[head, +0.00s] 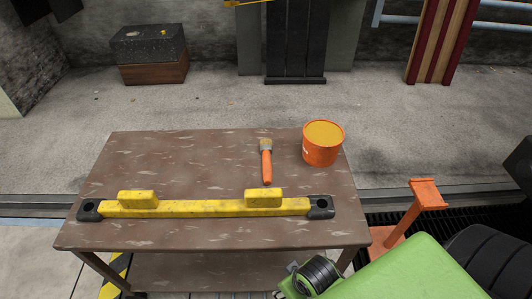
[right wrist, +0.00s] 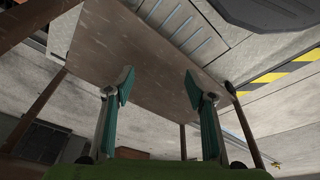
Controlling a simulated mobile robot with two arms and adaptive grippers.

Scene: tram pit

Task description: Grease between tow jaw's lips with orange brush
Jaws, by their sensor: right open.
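An orange-handled brush (head: 266,162) lies on the brown table (head: 190,165), its bristle end pointing to the far side. An orange bucket (head: 321,151) with a yellow-orange fill stands just right of the brush. I cannot make out a tow jaw with lips. In the right wrist view my right gripper (right wrist: 158,85) is open, its two teal fingers wide apart with nothing between them. Behind the fingers is a brown tabletop-like surface. My left gripper is not in view.
A yellow bar (head: 205,208) with black ends lies along the table's near edge. An orange post (head: 413,210) stands right of the table. A dark block on a wooden box (head: 150,55) is at the back left. The table's left half behind the bar is clear.

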